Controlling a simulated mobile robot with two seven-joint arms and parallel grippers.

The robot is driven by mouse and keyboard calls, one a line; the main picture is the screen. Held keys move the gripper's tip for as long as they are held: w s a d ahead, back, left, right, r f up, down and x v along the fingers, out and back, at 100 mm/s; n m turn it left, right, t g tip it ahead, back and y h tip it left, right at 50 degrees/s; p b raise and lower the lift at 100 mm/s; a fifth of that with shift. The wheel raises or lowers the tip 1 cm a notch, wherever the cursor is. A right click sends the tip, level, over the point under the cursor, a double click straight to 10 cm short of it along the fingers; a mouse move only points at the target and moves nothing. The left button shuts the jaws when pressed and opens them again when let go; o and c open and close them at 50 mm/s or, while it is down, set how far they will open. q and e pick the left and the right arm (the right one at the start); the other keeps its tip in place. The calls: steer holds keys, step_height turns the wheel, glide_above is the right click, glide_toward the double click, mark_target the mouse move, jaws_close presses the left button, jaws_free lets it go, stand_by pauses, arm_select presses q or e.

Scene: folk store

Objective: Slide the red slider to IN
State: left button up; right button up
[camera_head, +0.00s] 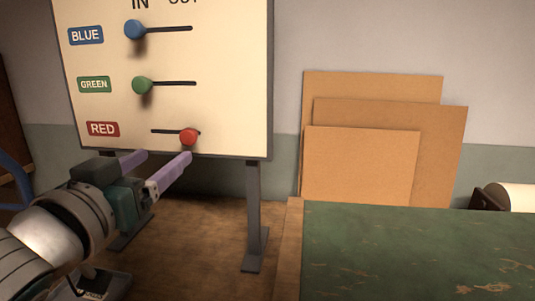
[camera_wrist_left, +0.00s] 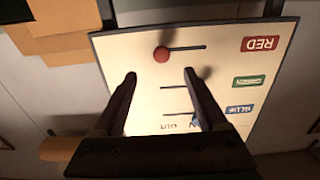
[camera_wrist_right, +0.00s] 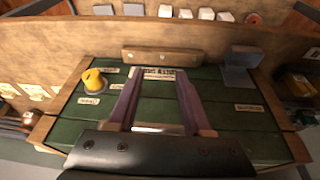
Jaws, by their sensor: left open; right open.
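The red slider's round knob (camera_head: 188,136) sits at the right, OUT end of its short black slot on a cream board (camera_head: 225,60). The RED label (camera_head: 102,129) is left of that slot. My left gripper (camera_head: 167,155) is open and empty, just below and in front of the knob. In the left wrist view the board is upside down, and the red knob (camera_wrist_left: 161,54) lies just beyond the gap between my open fingertips (camera_wrist_left: 160,73). I cannot tell whether they touch it. My right gripper (camera_wrist_right: 149,84) is open and empty, away from the board.
The blue knob (camera_head: 135,29) and green knob (camera_head: 142,85) sit at the left ends of their slots above. Brown panels (camera_head: 360,165) lean on the wall beside a green-topped table (camera_head: 420,250). A yellow object (camera_wrist_right: 93,80) stands on the green surface before my right gripper.

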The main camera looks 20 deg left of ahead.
mark_target(186, 138)
arm_select(q)
steer(key=b+x, duration=0.3)
steer(key=x, duration=0.7)
steer(key=shift+a, duration=0.2)
arm_select(e)
steer(key=f, duration=0.3)
steer(key=shift+s+a+f, duration=0.2)
steer(key=shift+s, duration=0.1)
arm_select(q)
steer(key=c, duration=0.9)
arm_select(e)
steer(key=shift+d, duration=0.1)
